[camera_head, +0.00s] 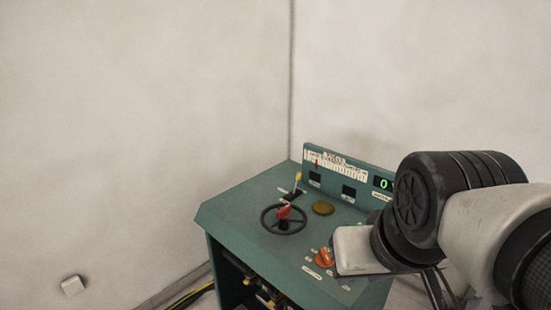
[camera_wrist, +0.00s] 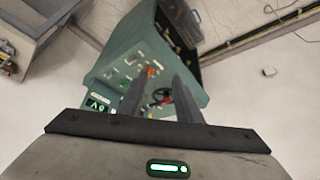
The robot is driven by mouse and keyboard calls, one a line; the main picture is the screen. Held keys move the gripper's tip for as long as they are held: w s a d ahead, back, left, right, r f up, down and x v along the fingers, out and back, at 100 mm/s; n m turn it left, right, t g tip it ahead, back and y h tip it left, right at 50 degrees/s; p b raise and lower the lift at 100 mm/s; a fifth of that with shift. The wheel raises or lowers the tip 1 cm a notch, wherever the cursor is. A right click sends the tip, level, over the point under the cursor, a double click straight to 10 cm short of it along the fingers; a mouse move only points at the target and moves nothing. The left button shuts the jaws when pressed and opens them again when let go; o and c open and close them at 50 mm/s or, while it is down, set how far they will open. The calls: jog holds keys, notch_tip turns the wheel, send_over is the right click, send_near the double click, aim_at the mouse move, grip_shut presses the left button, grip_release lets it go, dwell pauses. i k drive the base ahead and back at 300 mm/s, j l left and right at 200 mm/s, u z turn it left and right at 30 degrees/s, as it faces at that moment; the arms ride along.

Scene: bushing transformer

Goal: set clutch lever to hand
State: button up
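A teal control desk (camera_head: 235,215) stands in the corner. A lever with a yellow tip (camera_head: 297,178) rises from a dark slot on its top, just behind a black handwheel (camera_head: 265,222) with a red handle (camera_head: 283,212). I take it as the clutch lever; its labels are too small to read. An orange knob (camera_head: 324,257) sits nearer the front right. In the wrist view my gripper (camera_wrist: 163,70) is open and empty, its two dark fingers apart above the desk. The handwheel (camera_wrist: 160,101) shows between them. I cannot make out the lever there.
A raised back panel (camera_head: 345,178) carries a scale and a green-lit display (camera_head: 384,183). A brass disc (camera_head: 323,208) lies on the desk top. My arm covers the desk's right side. A small white box (camera_head: 72,286) is at lower left. Cables (camera_head: 190,296) run along the floor.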

aim_at(298, 176)
jog(key=k+j, duration=0.15)
jog(key=j, duration=0.15)
jog(key=k+j+z, duration=0.15)
jog(key=j, duration=0.2)
jog(key=j+z, duration=0.15)
jog(key=j, duration=0.25)
jog(key=k+j+z, duration=0.1)
jog(key=j+z, duration=0.25)
jog(key=j, duration=0.4)
jog(key=j+z, duration=0.25)
jog(key=j, duration=0.4)
jog(key=i+j+z, duration=0.2)
jog(key=j, duration=0.35)
jog(key=k+j+z, duration=0.2)
jog(key=j, duration=0.35)
jog(key=i+j+z, duration=0.15)
jog(key=j, duration=0.2)
jog(key=i+j+z, duration=0.15)
jog(key=j, duration=0.25)
jog(key=i+j+z, duration=0.15)
jog(key=j, duration=0.25)
jog(key=i+j+z, duration=0.1)
jog(key=i+j, duration=0.35)
jog(key=j, duration=0.1)
